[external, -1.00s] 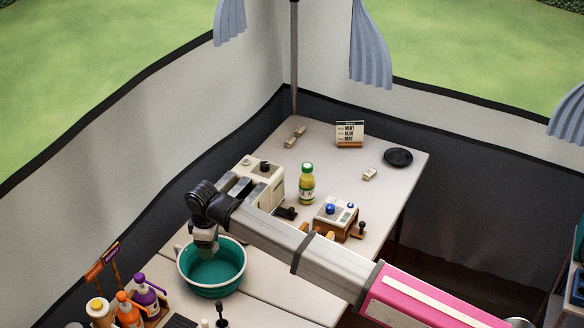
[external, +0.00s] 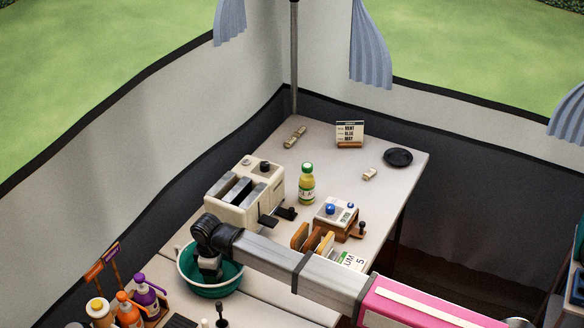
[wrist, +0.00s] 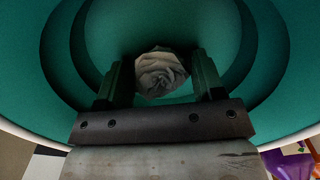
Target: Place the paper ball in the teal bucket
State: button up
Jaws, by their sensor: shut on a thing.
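The teal bucket (external: 217,288) with a pale rim stands on the counter at the lower left of the external view. In the wrist view its teal inner wall (wrist: 275,60) surrounds my gripper (wrist: 160,80). The crumpled, pale paper ball (wrist: 161,72) is between the two fingers, and my gripper is shut on it. The ball is inside the bucket's opening, close to the bottom; I cannot tell whether it touches the bottom. In the external view my gripper (external: 211,278) points down into the bucket and the ball is hidden.
A cream toaster (external: 245,195) stands right behind the bucket. Several bottles (external: 128,306) stand in a caddy at the lower left. A yellow bottle (external: 307,184) and a small device (external: 336,216) stand farther along the counter.

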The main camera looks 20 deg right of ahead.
jog(key=o, duration=0.9)
notch_tip(320, 180, up, 12)
dwell(0.3)
dwell(0.4)
